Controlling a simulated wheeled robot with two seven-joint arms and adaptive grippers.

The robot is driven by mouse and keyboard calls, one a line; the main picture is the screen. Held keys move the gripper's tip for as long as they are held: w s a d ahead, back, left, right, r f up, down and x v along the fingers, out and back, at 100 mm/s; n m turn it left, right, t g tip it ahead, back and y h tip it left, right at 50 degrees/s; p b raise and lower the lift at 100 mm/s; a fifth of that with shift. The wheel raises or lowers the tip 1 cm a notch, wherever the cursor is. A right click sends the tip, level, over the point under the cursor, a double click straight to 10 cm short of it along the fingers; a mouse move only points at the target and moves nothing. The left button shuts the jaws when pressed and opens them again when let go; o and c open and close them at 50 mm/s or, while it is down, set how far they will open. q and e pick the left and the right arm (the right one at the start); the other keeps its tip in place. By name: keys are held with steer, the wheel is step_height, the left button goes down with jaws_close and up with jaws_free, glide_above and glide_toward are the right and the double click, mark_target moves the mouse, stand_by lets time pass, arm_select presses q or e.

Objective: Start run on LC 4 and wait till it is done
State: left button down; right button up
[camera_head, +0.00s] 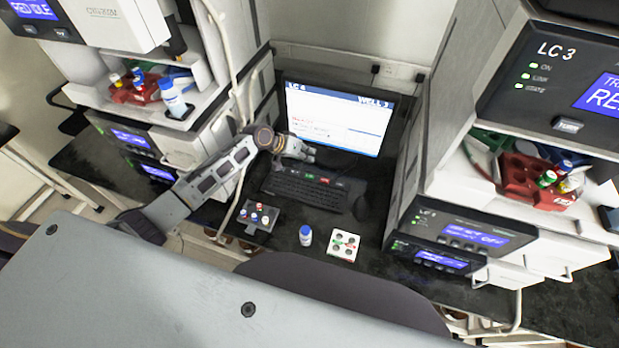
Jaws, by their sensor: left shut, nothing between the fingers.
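The monitor (337,115) stands at the back between two instrument stacks. Its blue header reads LC 4; the smaller text is too blurred to read. A black keyboard (301,187) with green and red keys lies in front of it. My left gripper (309,155) is shut and empty, above the back of the keyboard and in front of the monitor's lower left. I cannot tell whether it touches a key. My right gripper is not in view.
The right stack bears an LC 3 panel (556,95). The left stack has a blue display (33,9). A dark vial rack (257,218), a blue-capped vial (305,236) and a white vial tray (343,244) stand on the bench before the keyboard. A mouse (361,208) lies to its right.

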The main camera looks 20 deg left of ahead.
arm_select(q)
steer(key=b, duration=0.4)
glide_above(308, 174)
steer(key=shift+d+f, duration=0.1)
steer(key=shift+f, duration=2.3)
steer(key=shift+f+b, duration=0.75)
steer(key=shift+f, duration=0.5)
steer(key=shift+f+b, duration=0.35)
steer(key=shift+f, duration=0.5)
steer(key=shift+r, duration=0.15)
steer(key=shift+r+p, duration=0.75)
steer(key=shift+p, duration=0.05)
steer(key=shift+r+p, duration=2.25)
steer(key=shift+r, duration=0.25)
